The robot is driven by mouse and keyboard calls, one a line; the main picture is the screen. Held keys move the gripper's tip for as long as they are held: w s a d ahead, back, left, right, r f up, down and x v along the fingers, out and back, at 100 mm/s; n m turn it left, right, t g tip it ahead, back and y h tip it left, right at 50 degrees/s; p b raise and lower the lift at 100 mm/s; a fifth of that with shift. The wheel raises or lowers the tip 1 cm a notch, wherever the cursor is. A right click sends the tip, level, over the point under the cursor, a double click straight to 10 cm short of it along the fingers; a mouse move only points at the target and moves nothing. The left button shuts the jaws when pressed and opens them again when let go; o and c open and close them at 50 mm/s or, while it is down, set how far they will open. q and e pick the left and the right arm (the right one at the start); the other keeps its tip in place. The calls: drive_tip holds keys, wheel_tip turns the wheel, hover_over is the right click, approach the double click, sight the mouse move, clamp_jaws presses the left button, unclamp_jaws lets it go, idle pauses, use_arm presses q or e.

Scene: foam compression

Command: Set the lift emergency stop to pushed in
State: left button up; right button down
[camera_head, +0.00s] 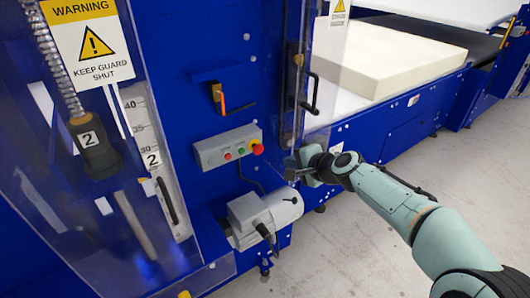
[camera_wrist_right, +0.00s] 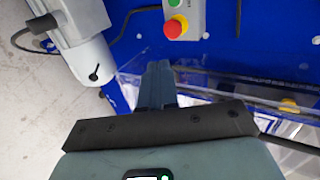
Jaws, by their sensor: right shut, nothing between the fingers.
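The lift emergency stop (camera_head: 258,149) is a red mushroom button at the right end of a grey control box (camera_head: 226,148) on the blue machine. In the wrist view the red button (camera_wrist_right: 176,27) sits on a yellow collar, ahead of the fingers and slightly right. I cannot tell whether it is pushed in. My right gripper (camera_head: 290,166) is shut and empty, to the right of and a little below the button, apart from it. Its closed fingers also show in the wrist view (camera_wrist_right: 157,78). My left gripper is not in view.
A grey motor (camera_head: 262,215) juts out below the control box. A clear guard panel with a black handle (camera_head: 312,92) stands above my right gripper. A foam block (camera_head: 390,62) lies on the conveyor behind. Grey floor at the lower right is free.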

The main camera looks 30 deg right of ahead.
drive_tip(key=p, duration=0.1)
approach(260, 152)
wheel_tip(260, 152, down, 3)
drive_tip(key=w, duration=0.2)
drive_tip(key=w+p, duration=0.2)
drive_tip(key=shift+w+a+r, duration=0.1)
drive_tip(key=shift+w+a, duration=0.15)
drive_tip(key=shift+w, duration=0.55)
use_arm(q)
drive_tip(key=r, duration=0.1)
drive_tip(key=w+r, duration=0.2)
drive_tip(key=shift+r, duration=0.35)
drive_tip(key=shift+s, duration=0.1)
use_arm(e)
drive_tip(key=shift+s, duration=0.1)
